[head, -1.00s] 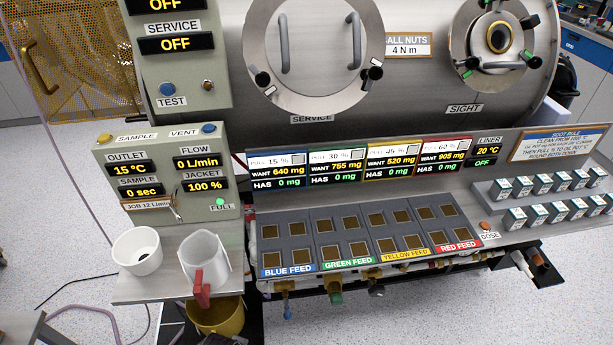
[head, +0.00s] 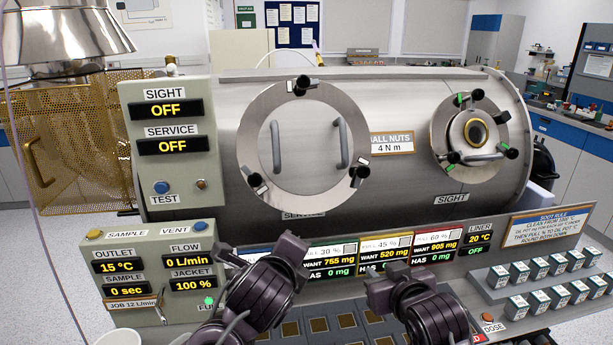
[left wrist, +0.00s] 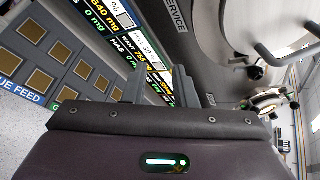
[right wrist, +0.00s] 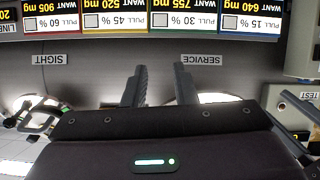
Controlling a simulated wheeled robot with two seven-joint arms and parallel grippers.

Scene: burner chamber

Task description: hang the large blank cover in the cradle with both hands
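The large blank cover (head: 308,150) is a round steel disc with two upright bar handles, seated on the chamber front above the SERVICE label. Black-handled clamps sit around its rim. One of its handles (left wrist: 278,58) shows at the right of the left wrist view. My left gripper (head: 290,243) is below the cover, apart from it, with its fingers spread and empty. My right gripper (head: 388,286) is lower and to the right, also spread and empty, in front of the feed displays. I cannot make out a cradle in these views.
The smaller SIGHT port (head: 470,135) with its own clamps and handle is to the right. A control box (head: 165,150) stands left of the cover. Space before the cover is clear.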

